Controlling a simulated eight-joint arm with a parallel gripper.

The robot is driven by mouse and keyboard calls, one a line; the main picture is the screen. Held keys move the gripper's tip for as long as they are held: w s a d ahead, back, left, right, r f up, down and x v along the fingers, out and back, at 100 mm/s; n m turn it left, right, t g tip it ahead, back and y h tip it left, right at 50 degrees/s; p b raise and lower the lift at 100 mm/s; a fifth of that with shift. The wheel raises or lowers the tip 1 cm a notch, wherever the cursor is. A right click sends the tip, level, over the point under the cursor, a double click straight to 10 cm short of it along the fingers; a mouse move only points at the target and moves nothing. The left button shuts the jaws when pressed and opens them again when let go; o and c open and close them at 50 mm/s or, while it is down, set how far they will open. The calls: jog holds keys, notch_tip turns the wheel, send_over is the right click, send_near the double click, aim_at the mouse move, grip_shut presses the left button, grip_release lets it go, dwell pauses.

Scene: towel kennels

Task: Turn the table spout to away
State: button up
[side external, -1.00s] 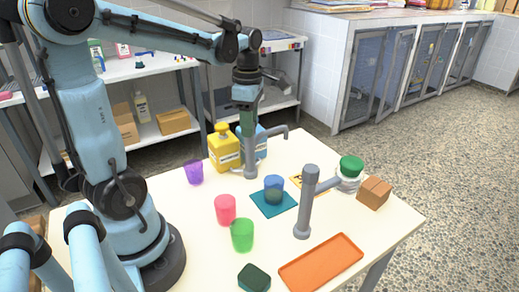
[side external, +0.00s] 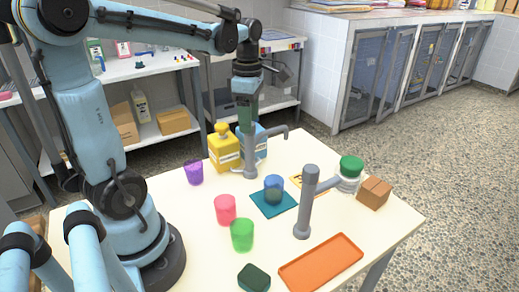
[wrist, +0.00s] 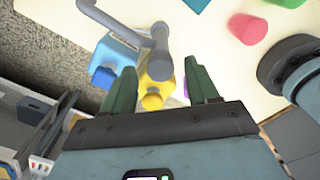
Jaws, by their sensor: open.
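A grey tap with an upright post (side external: 250,160) and a bent spout (side external: 275,134) stands at the back of the table. Its spout points right in the side view. In the wrist view the spout (wrist: 112,22) reaches to the upper left from the post top (wrist: 158,64). My gripper (side external: 247,128) points down at the top of this post. In the wrist view its green fingers (wrist: 160,80) are apart, with the post top showing between and just beyond them. Whether they touch the post I cannot tell. A second grey post (side external: 306,205) with a side arm stands nearer the front.
A yellow bottle (side external: 224,148) and a blue container (side external: 260,141) stand close behind the tap. Cups, including a blue one (side external: 273,188) on a teal mat, stand in front.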

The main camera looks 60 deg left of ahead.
notch_tip(320, 180, up, 10)
jog(key=shift+r, duration=0.15)
dwell(0.3)
jog(key=s+d+f+m+t, duration=0.1)
jog(key=d+f+m+t, duration=0.2)
jog(key=m, duration=1)
jog(key=s+d+f+m+t, duration=0.1)
jog(key=d+f+m+t, duration=0.3)
jog(key=d+f+m, duration=0.5)
jog(key=shift+s+d+m, duration=0.3)
jog(key=shift+d+m, duration=0.45)
jog(key=shift+m, duration=1.85)
